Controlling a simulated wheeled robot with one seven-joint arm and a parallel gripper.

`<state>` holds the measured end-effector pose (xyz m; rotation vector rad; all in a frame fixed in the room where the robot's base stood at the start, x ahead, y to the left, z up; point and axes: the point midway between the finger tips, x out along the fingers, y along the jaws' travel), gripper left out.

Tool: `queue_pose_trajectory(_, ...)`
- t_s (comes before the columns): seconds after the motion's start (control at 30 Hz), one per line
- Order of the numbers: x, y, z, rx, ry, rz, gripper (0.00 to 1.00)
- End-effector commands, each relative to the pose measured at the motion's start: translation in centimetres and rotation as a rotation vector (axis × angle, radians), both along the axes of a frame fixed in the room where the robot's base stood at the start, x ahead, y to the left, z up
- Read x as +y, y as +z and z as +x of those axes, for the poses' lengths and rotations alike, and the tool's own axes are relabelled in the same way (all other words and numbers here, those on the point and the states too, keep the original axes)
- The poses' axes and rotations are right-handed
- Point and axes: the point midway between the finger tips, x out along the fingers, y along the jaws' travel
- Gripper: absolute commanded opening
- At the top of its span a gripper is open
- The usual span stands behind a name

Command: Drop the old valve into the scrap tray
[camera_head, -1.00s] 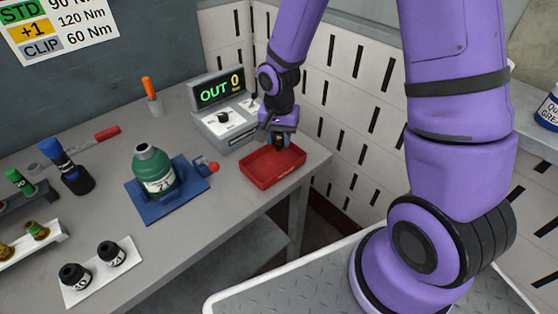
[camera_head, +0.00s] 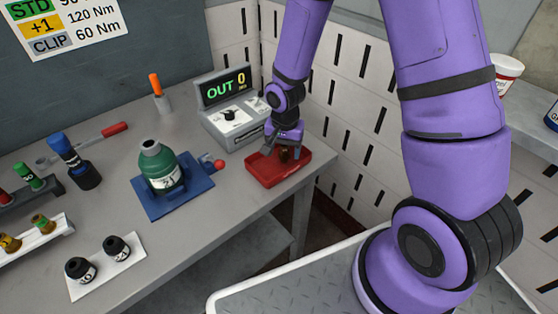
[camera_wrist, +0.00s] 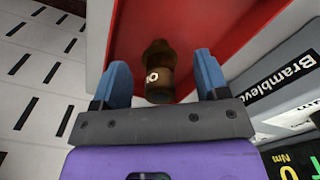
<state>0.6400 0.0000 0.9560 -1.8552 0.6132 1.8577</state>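The old valve, a small brown cylinder (camera_head: 284,156), is inside the red scrap tray (camera_head: 262,178) at the right end of the bench. My gripper (camera_head: 282,150) is over the tray with its fingers spread apart on either side of the valve. In the wrist view my gripper (camera_wrist: 160,62) is open, with a clear gap between each blue fingertip and the brown valve (camera_wrist: 158,75). The valve shows a white mark on its side. The tray's red wall (camera_wrist: 225,35) shows behind it. Whether the valve is fully settled is hard to tell.
A grey box reading OUT 0 (camera_head: 230,108) stands just behind and left of the tray. A green bottle-shaped body (camera_head: 158,165) sits on a blue fixture (camera_head: 175,205) to the left. A white perforated wall (camera_head: 340,100) is close on the right.

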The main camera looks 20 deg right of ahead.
Motion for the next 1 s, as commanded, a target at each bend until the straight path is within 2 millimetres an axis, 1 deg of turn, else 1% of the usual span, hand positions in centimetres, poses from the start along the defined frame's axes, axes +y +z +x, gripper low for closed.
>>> queue_pose_trajectory(0.23, 0.0, 0.0, 0.0, 0.000, 0.000, 0.000, 0.67)
queue_pose_trajectory(0.37, 0.0, 0.6, 0.0, -0.001, -0.001, -0.001, 0.67)
queue_pose_trajectory(0.47, 0.0, 1.7, 0.1, -0.004, 0.000, 0.000, 0.67)
queue_pose_trajectory(0.8, 0.0, 7.4, 0.1, -0.004, -0.001, 0.000, 0.67)
queue_pose_trajectory(1.0, 0.0, 9.9, 0.1, -0.002, -0.001, 0.000, 0.67)
